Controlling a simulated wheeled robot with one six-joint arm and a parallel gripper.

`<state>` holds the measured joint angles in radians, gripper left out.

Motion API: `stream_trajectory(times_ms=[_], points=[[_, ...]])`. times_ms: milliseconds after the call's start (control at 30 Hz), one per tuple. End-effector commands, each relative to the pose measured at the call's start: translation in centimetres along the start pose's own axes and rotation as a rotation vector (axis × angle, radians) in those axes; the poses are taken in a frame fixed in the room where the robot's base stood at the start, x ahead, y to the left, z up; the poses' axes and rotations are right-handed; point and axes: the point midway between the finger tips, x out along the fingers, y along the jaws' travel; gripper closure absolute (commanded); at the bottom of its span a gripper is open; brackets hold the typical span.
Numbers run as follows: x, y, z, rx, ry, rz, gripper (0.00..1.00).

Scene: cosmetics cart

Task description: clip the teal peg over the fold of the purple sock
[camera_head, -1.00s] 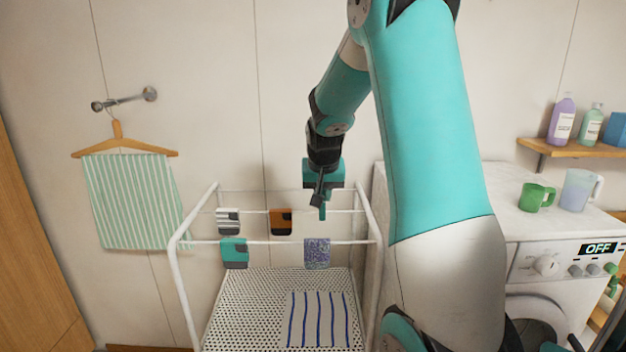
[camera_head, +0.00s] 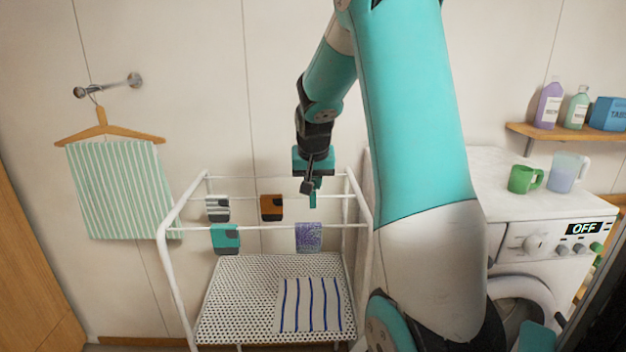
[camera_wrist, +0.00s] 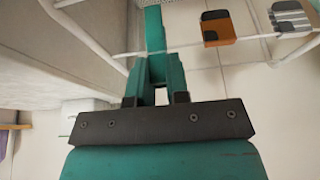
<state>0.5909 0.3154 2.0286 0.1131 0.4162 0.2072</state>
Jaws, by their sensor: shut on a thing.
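The purple speckled sock (camera_head: 308,237) hangs folded over the front rail of the white drying rack, right of its middle. My gripper (camera_head: 312,186) is above that sock and a little behind it in the head view, fingers pointing down. It is shut on the teal peg (camera_head: 313,200), which hangs below the fingertips, apart from the sock. In the wrist view the teal peg (camera_wrist: 154,30) sticks out ahead of the fingers, near a white rail. I cannot make out the purple sock in the wrist view.
A teal sock (camera_head: 226,239) hangs on the same front rail. A striped sock (camera_head: 217,208) and an orange sock (camera_head: 271,207) hang on the rail behind. A striped cloth (camera_head: 309,305) lies on the perforated shelf (camera_head: 235,300). A washing machine (camera_head: 560,243) stands at the right.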

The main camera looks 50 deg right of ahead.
Motion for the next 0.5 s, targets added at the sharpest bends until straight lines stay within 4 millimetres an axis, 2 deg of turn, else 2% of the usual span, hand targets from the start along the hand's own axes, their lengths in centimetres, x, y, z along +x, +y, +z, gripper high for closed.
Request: stream_trajectory(times_ms=[500], points=[[3.3, 0.0, 1.4, 0.0, 0.0, 0.0, 1.0]])
